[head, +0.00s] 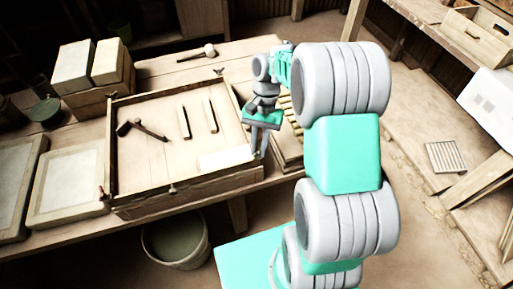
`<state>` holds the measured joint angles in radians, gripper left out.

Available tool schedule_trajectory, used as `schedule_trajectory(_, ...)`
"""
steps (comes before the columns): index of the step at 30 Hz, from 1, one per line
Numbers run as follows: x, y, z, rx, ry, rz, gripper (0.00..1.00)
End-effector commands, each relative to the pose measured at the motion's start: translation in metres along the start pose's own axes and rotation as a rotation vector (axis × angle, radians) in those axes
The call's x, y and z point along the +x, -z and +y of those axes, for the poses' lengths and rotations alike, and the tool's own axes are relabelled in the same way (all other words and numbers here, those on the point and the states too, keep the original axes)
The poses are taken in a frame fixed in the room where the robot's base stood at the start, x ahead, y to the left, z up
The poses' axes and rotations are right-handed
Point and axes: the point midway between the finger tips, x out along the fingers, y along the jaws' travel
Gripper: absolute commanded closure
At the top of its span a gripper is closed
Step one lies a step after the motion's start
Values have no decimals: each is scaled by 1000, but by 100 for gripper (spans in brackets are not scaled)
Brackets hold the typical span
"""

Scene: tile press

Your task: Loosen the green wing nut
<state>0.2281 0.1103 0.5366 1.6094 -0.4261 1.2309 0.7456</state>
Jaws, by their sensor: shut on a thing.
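A wooden frame (215,181) like a shallow tray stands on the workbench. My gripper (260,154) points down at the frame's front right corner, its fingers close together. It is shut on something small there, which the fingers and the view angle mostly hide. I cannot make out the green wing nut itself or its colour. Other small wing-shaped fittings show on the frame: one at the back right corner (219,71) and one on the front side (172,188).
Inside the frame lie a dark hammer (150,131), two slim tools and a pale slab (224,158). A mallet (208,52) lies behind it. Pale blocks (75,66) stand at the back left. A bucket (177,243) sits on the floor. Slatted wood lies right of the frame.

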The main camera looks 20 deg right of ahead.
Motion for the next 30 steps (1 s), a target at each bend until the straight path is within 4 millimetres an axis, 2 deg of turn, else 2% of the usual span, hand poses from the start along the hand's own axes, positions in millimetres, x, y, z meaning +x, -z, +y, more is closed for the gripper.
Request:
schedule_trajectory(1, -1, 5, -2, -34, -11, 14, 100)
schedule_trajectory(10, 2, 6, -6, -300, -120, 20, 100)
schedule_trajectory(30, -12, -7, -13, -883, -367, 15, 100)
